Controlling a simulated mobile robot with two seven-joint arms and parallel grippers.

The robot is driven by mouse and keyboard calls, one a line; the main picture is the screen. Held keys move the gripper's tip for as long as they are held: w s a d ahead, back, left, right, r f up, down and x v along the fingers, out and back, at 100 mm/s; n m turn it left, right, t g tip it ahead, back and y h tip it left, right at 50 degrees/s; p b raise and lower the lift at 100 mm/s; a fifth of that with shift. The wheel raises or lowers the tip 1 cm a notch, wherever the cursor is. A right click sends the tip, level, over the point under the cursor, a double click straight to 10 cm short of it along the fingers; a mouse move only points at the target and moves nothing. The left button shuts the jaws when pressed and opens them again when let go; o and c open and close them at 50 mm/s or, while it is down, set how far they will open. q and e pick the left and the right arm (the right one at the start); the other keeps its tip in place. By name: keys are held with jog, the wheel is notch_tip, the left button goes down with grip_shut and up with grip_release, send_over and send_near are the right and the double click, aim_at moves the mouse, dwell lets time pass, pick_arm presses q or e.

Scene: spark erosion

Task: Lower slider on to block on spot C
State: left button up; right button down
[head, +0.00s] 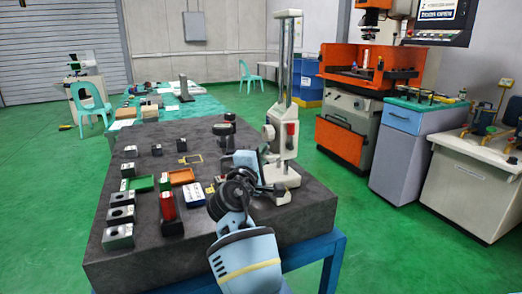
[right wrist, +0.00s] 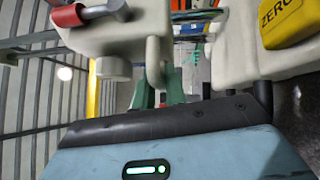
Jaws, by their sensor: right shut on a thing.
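The height gauge (head: 286,70) stands upright at the right rear of the dark surface plate. Its pale slider (head: 271,118), with a red handle (head: 291,128), sits low on the column, a little above the gauge base (head: 281,177). My right gripper (head: 263,150) is shut on the slider; the wrist hides much of the grip. In the right wrist view, the greenish fingers (right wrist: 160,88) reach between pale slider parts (right wrist: 125,35), beside a red knob (right wrist: 67,15) and a yellow ZERO button (right wrist: 283,21). No letter C is readable, so I cannot tell which block is on it. My left gripper is out of view.
The orange machine (head: 340,141) stands behind right.

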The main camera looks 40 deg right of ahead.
jog(key=shift+f, duration=0.25)
jog(key=c, duration=1.5)
grip_release()
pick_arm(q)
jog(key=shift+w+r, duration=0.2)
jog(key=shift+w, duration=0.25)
pick_arm(e)
jog(key=shift+r, duration=0.1)
jog(key=shift+s+a, duration=0.2)
jog(key=shift+a, duration=0.15)
jog(key=v, duration=0.6)
jog(key=shift+b, duration=0.3)
jog(key=shift+s+a, duration=0.25)
jog(key=shift+a, duration=0.15)
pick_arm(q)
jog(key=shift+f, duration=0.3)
